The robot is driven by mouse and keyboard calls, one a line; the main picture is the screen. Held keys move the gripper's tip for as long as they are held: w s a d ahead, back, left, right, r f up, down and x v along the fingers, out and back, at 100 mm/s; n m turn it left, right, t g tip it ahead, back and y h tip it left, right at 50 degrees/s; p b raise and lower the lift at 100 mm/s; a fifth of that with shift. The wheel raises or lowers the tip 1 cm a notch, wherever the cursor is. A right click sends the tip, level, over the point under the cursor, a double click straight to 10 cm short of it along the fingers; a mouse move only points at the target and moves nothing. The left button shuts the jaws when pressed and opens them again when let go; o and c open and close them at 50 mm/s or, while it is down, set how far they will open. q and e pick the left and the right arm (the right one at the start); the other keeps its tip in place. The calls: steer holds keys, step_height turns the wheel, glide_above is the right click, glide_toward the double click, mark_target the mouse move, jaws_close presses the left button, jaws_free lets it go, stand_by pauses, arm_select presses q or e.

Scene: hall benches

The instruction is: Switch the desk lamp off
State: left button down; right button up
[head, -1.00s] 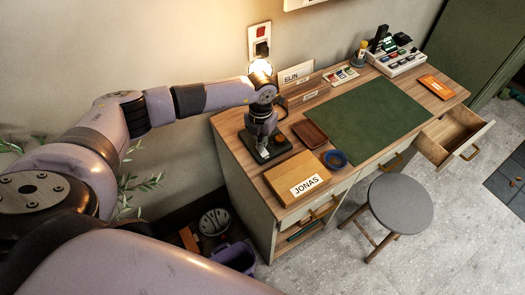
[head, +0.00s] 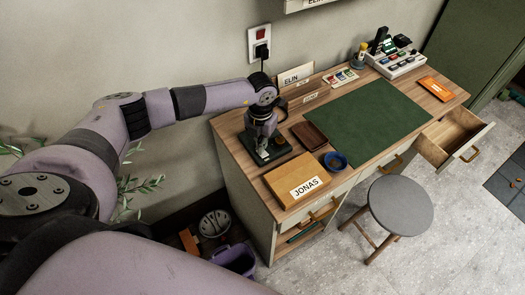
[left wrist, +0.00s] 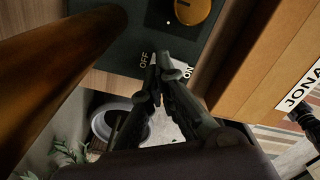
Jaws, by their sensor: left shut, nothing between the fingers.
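The desk lamp's dark base (head: 280,156) sits at the left end of the wooden desk, mostly behind my left gripper (head: 262,157). The lamp's upper part is hidden behind my arm, and no glow shows around it. In the left wrist view the base (left wrist: 115,50) carries a round brass knob (left wrist: 192,10) and white OFF and ON labels. My left gripper's fingertips (left wrist: 168,68) are shut and empty, over the base edge between the two labels. My right gripper is not in view.
A wooden box marked JONAS (head: 297,180), a brown tray (head: 309,135) and a blue dish (head: 335,160) stand close to the lamp. A green mat (head: 368,120) covers the desk's middle. A wall socket with a plug (head: 260,45) is behind. A grey stool (head: 401,205) stands in front.

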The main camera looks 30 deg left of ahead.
arm_select(q)
steer(key=shift+r+p, duration=1.75)
steer(key=shift+r, duration=1.25)
